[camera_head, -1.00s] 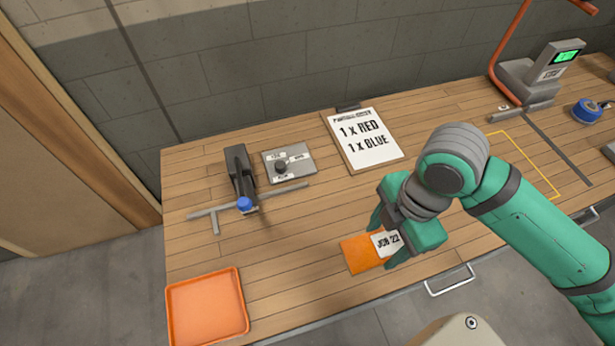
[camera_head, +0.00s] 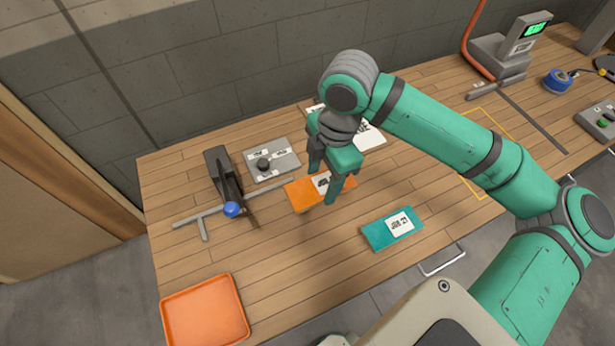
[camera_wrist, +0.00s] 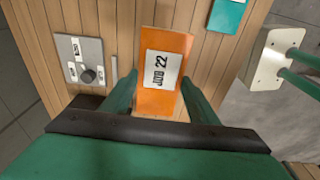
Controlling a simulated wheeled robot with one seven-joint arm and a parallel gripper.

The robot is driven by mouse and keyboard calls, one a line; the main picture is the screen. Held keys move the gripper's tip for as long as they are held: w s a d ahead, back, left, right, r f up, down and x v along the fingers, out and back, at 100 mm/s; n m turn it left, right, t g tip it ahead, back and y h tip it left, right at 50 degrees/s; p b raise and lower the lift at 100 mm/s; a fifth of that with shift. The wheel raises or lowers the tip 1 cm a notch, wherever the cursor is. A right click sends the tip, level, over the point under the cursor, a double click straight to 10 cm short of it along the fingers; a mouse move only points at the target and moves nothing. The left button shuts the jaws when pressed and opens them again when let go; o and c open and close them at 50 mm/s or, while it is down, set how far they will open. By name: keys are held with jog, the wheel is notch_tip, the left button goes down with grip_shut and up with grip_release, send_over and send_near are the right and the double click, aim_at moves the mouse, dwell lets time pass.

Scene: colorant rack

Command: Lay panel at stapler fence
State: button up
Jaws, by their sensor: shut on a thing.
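An orange panel (camera_head: 301,195) with a white "JOB 22" label is in my gripper (camera_head: 324,182), whose fingers are shut on its two sides. The wrist view shows the panel (camera_wrist: 160,105) between both fingers (camera_wrist: 161,86), label up. The panel is over the middle of the bench; how high is hard to tell. The dark stapler (camera_head: 224,178) with a blue knob stands to its left. The grey fence bar (camera_head: 195,217) runs past the stapler, its right end close to the panel's left edge. My gripper covers part of the panel's right side.
A teal panel (camera_head: 377,237) with a white label lies at the front right. A grey dial box (camera_head: 283,163) stands behind the orange panel, beside the stapler. An orange tray (camera_head: 205,310) is at the front left. My arm partly covers the order sheet (camera_head: 371,137).

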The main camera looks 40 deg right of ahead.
jog(key=w+f, duration=0.3)
jog(key=w+d+f, duration=0.1)
jog(key=w+f, duration=0.2)
jog(key=w, duration=0.1)
jog(key=shift+d+f, duration=0.2)
jog(key=shift+f, duration=0.2)
notch_tip(320, 180, down, 4)
jog(key=shift+w+d+r, duration=0.1)
jog(key=shift+r, duration=0.15)
jog(key=shift+w+f, duration=0.1)
